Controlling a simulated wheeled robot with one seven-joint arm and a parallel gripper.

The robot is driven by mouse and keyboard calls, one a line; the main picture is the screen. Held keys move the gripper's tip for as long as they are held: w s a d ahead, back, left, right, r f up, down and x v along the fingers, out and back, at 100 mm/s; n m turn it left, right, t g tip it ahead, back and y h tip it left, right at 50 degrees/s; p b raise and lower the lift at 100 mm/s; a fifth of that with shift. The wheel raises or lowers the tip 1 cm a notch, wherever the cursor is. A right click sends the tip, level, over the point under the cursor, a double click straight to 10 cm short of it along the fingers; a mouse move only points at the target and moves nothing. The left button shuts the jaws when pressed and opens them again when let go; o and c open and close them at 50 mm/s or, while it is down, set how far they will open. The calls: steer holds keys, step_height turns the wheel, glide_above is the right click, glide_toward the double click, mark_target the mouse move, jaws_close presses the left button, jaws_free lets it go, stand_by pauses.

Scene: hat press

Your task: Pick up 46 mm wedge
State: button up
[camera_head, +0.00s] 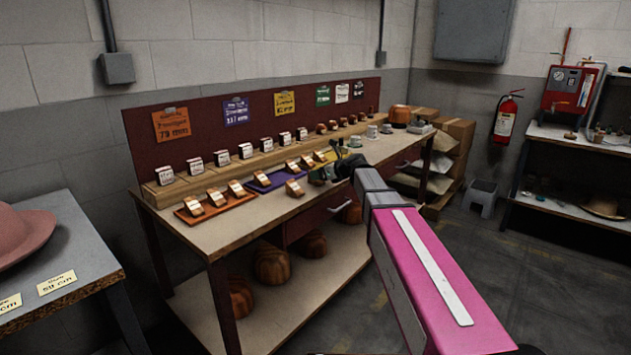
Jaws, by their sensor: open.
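Several small wooden wedges with white labels stand on the bench (255,212). The label sizes are too small to read, so I cannot tell which is the 46 mm wedge. One wedge (295,188) stands alone on the bare bench top near the front. Three wedges (216,198) sit on an orange tray (238,202), and another (262,179) is on a purple tray (277,180). My gripper (325,174) is open, small and dark over the bench, just right of the lone wedge and apart from it. My arm hides part of the bench behind it.
A wooden step (173,190) at the back carries a row of labelled blocks. Coloured signs hang on the maroon backboard (205,145). Wooden hat blocks (271,264) sit on the lower shelf. A table with a pink hat (22,232) is at left. The front bench top is mostly clear.

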steer(key=x, duration=0.5)
steer(key=shift+s+f, duration=0.1)
steer(key=shift+f, duration=0.2)
steer(key=shift+d, duration=0.1)
steer(key=c, duration=1)
